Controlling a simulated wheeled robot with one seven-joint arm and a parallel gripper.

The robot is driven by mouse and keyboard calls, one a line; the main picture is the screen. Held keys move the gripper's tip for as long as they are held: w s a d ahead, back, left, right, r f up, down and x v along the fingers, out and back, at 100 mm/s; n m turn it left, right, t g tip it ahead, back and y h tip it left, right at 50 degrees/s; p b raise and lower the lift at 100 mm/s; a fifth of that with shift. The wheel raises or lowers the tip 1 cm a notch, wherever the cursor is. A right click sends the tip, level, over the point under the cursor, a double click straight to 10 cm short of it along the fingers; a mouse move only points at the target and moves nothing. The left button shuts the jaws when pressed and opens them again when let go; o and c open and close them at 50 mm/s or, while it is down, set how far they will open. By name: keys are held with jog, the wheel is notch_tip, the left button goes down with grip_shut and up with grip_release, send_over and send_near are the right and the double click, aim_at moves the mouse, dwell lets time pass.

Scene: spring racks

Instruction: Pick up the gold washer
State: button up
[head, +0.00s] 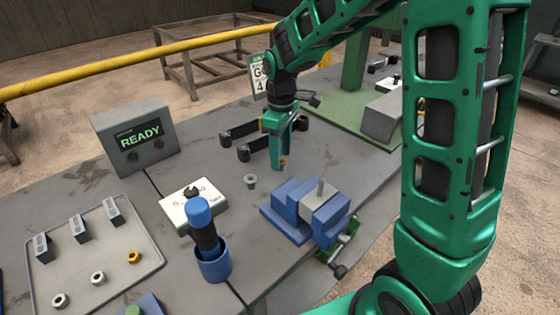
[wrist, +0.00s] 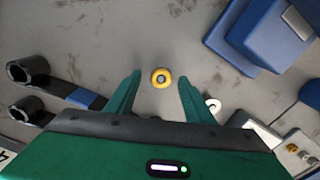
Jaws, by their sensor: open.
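A gold washer (wrist: 161,78) lies on the grey table and shows between my fingers in the wrist view. In the head view only a small gold patch of this washer (head: 283,162) shows at my fingertips. My gripper (head: 280,158) points down over it and is open. In the wrist view my gripper (wrist: 157,82) has one finger on each side of the washer, with a gap on both sides. How high the tips are above the table I cannot tell.
A small silver part (head: 250,181) stands near my gripper. A blue vise (head: 305,208) is to the right, and black-and-blue holders (head: 238,132) are to the left. A white switch box (head: 180,212), a blue-handled tool (head: 205,225) in a cup and a READY display (head: 138,138) stand further left.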

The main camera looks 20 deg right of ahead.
jog(key=shift+f, duration=0.2)
dwell(0.3)
jog(key=c, duration=0.9)
